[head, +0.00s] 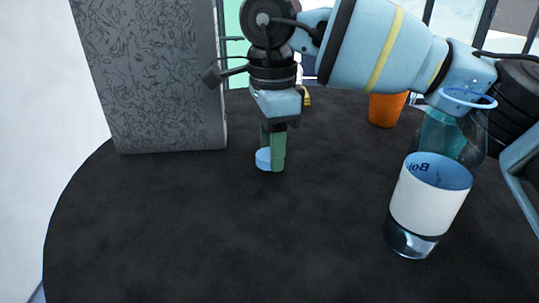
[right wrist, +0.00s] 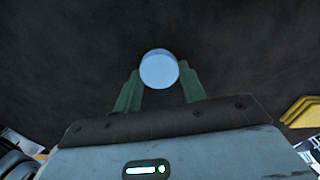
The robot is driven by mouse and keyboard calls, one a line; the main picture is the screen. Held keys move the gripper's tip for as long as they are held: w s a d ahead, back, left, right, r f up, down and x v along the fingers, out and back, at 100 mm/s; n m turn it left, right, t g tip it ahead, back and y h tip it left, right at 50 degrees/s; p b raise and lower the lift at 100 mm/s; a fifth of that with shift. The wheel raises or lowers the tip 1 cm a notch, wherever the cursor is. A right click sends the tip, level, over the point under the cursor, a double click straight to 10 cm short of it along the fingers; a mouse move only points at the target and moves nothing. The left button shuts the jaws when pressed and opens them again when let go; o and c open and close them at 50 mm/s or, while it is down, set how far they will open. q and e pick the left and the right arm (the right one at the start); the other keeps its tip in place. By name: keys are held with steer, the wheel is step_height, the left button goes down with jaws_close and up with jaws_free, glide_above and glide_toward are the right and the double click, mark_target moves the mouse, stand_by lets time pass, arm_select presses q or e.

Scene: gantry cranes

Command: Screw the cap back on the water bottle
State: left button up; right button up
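The light-blue cap (head: 263,158) is at table level at the fingertips of my right gripper (head: 272,150). In the right wrist view the round cap (right wrist: 159,69) lies between the ends of the two green fingers (right wrist: 160,80), close to both. I cannot tell whether they press on it. In the head view one finger partly hides the cap. The clear water bottle (head: 427,205) with a white label stands on the right of the table, with a blue ring at its neck and no cap on it. My left gripper is not in view.
The round black table (head: 180,230) is clear at front and left. A grey patterned block (head: 155,75) stands at the back left. An orange cup (head: 386,109) is at the back right, behind the bottle. A small yellow object (head: 307,97) lies behind my right gripper.

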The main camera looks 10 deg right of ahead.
steer(key=c, duration=0.4)
step_height(320, 180, up, 10)
steer(key=shift+r, duration=0.1)
stand_by(0.5)
